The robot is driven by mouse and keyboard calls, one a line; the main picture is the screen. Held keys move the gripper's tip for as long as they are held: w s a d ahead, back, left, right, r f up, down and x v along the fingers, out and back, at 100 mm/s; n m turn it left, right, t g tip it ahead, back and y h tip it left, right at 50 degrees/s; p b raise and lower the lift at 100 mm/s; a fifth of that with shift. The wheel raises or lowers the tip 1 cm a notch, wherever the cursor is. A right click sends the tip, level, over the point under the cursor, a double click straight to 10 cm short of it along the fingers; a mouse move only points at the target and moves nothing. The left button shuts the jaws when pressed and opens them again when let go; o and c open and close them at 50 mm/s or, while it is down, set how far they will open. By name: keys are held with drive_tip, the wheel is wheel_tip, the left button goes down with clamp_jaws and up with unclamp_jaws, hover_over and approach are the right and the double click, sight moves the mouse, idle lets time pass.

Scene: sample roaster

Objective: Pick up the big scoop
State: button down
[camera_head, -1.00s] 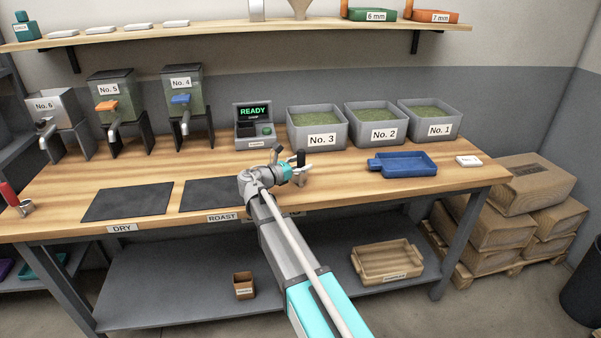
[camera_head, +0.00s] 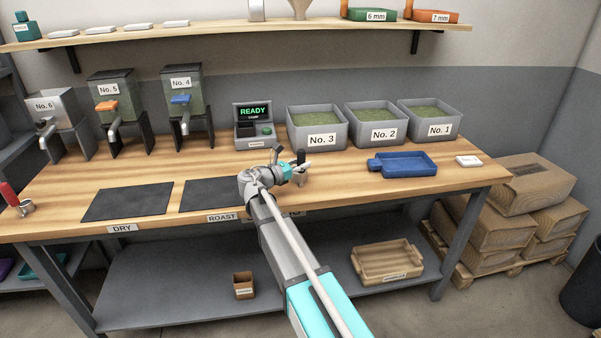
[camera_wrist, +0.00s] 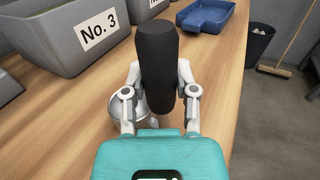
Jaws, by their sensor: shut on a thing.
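The big scoop has a thick black handle (camera_wrist: 157,65) that stands up between my fingers in the wrist view. Its round metal bowl (camera_wrist: 128,112) shows partly behind my left finger, low over the table. My gripper (camera_wrist: 160,92) is shut on the handle. In the head view my gripper (camera_head: 292,168) is over the middle of the table, in front of the No. 3 bin. The scoop is mostly hidden there by my wrist and fingers. I cannot tell whether the bowl touches the table.
The No. 3 bin (camera_head: 322,140) and a READY device (camera_head: 253,138) stand behind my gripper. A blue tray (camera_head: 407,170) lies to the right. Dark mats (camera_head: 213,193) lie to the left. A red-handled scoop (camera_head: 25,208) is at the far left. The table's front edge is close.

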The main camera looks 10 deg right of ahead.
sight(298, 156)
drive_tip(key=shift+r, duration=0.15)
wheel_tip(298, 156, up, 3)
drive_tip(key=p, duration=0.3)
drive_tip(key=s+a+r+p, duration=0.2)
drive_tip(key=s+r+p, duration=0.7)
drive_tip(key=s, duration=0.4)
drive_tip(key=shift+s+a+r+p, duration=0.25)
drive_tip(key=shift+s+r+p, duration=0.15)
drive_tip(key=shift+p, duration=0.1)
drive_tip(key=shift+s, duration=0.15)
idle(1.1)
